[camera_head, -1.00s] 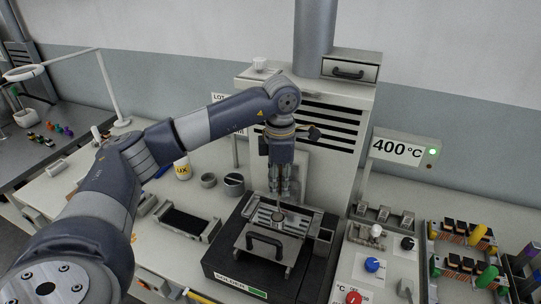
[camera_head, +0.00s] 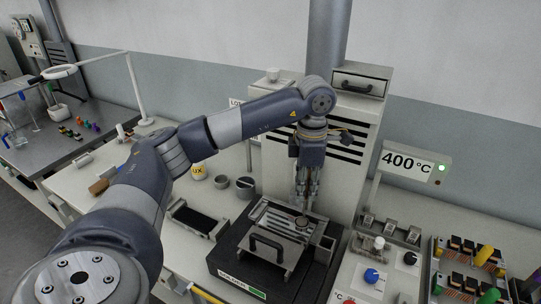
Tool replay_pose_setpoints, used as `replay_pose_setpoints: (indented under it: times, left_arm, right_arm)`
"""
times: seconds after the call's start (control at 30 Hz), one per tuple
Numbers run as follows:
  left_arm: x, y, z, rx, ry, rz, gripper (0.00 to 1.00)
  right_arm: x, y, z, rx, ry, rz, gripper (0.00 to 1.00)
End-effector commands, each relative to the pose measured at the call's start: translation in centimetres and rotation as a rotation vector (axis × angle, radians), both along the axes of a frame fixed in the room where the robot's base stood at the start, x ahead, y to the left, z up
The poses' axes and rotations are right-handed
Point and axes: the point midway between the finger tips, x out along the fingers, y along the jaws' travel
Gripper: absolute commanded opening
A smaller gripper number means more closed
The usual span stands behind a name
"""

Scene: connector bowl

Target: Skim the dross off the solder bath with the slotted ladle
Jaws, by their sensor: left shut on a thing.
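The solder bath (camera_head: 228,273) is a black-based unit at the bench's middle, with a metal top and a dark handle (camera_head: 266,246) at its front. The open trough behind the handle looks silvery; I cannot make out the dross. My left gripper (camera_head: 304,201) points straight down over the right part of the trough. It is shut on the slotted ladle, whose small round head (camera_head: 301,222) shows just below the fingers at the trough. The fingers hide most of its handle. I cannot tell how deep the head sits. My right gripper is out of view.
A dark-lined tray (camera_head: 194,217) and a round grey pot (camera_head: 245,187) stand left of the bath. A sign reading 400 °C (camera_head: 408,163) stands to the right, above a panel with a blue knob (camera_head: 371,276). A vented cabinet (camera_head: 346,124) rises behind.

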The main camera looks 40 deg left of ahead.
Motion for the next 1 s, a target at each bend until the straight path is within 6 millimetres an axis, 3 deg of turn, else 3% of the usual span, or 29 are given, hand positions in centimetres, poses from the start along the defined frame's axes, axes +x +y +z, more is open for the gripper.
replay_pose_setpoints:
  times: [0.43,1.0]
  left_arm:
    - [-0.3,0.3,4.3,-0.001,-0.002,0.003,0.0]
    - [-0.3,0.4,4.5,-0.001,-0.002,0.003,0.0]
  right_arm:
    - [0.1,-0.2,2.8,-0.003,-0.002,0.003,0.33]
    - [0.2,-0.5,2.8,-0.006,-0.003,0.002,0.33]
